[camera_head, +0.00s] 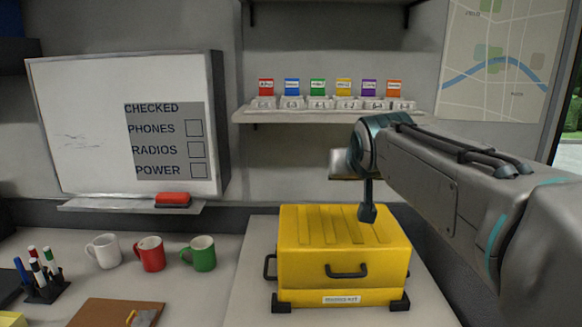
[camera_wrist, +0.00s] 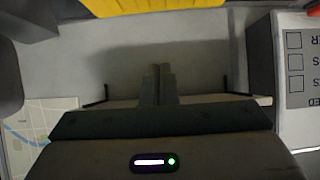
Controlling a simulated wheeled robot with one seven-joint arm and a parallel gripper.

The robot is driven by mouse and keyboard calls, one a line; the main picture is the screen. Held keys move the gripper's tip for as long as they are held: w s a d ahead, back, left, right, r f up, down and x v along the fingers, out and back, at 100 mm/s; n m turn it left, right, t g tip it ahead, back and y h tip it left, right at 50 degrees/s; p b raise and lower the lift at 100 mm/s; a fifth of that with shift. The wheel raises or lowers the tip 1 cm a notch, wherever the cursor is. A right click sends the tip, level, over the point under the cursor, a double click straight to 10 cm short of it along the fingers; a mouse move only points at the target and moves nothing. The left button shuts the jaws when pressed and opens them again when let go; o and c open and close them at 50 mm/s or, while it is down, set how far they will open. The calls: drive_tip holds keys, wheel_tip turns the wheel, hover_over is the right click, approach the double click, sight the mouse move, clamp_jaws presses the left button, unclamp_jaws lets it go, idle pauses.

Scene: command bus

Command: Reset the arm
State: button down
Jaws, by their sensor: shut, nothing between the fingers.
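My gripper (camera_head: 367,212) shows at the end of my arm, which reaches in from the right. Its fingers point down and overlap the lid of a yellow case (camera_head: 315,256) in the head view. I cannot tell the gap between them. In the wrist view, which appears upside down, the gripper's two fingers (camera_wrist: 158,72) are together with nothing between them. A yellow strip of the case (camera_wrist: 150,6) shows at the top of that view.
A wall shelf (camera_head: 300,118) with several coloured cards stands behind my gripper. A whiteboard (camera_head: 85,120) is at left, with a red eraser (camera_head: 173,199) on its ledge. White (camera_head: 104,251), red (camera_head: 150,254) and green (camera_head: 203,253) mugs stand left of the case.

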drive_tip(key=s+d+f+g+p, duration=0.1)
drive_tip(key=s+f+g+p, duration=0.2)
drive_tip(key=s+f, duration=0.5)
drive_tip(key=s+d+f+g+p, duration=0.2)
drive_tip(key=s+f+g+p, duration=0.2)
drive_tip(key=s+f, duration=0.5)
drive_tip(key=s+g, duration=0.1)
drive_tip(key=s, duration=0.6)
drive_tip(key=shift+s+f+p, duration=0.15)
drive_tip(key=shift+f+p, duration=0.05)
drive_tip(key=shift+p, duration=0.1)
